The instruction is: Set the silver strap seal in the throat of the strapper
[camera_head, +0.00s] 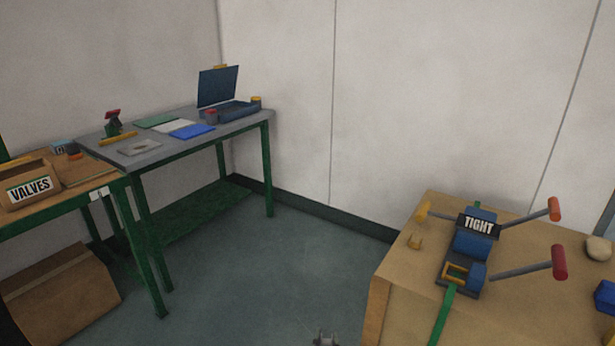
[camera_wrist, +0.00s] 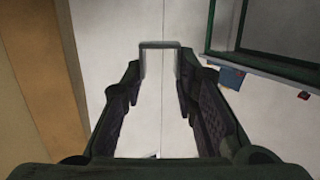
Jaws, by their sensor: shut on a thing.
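The strapper (camera_head: 473,242) stands on the large cardboard box at the right of the head view, with a blue body, a black TIGHT plate and lever handles. A yellow-edged frame (camera_head: 456,271) is at its near end, where a green strap (camera_head: 443,315) runs out. My gripper (camera_wrist: 160,72) is shut on the silver strap seal (camera_wrist: 160,44), a thin grey U-shaped piece between its fingertips in the wrist view. A small grey part at the head view's bottom edge is too cut off to identify surely. The seal is away from the strapper.
A grey workbench (camera_head: 240,124) and a VALVES box (camera_head: 30,188) stand left. Open floor lies between.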

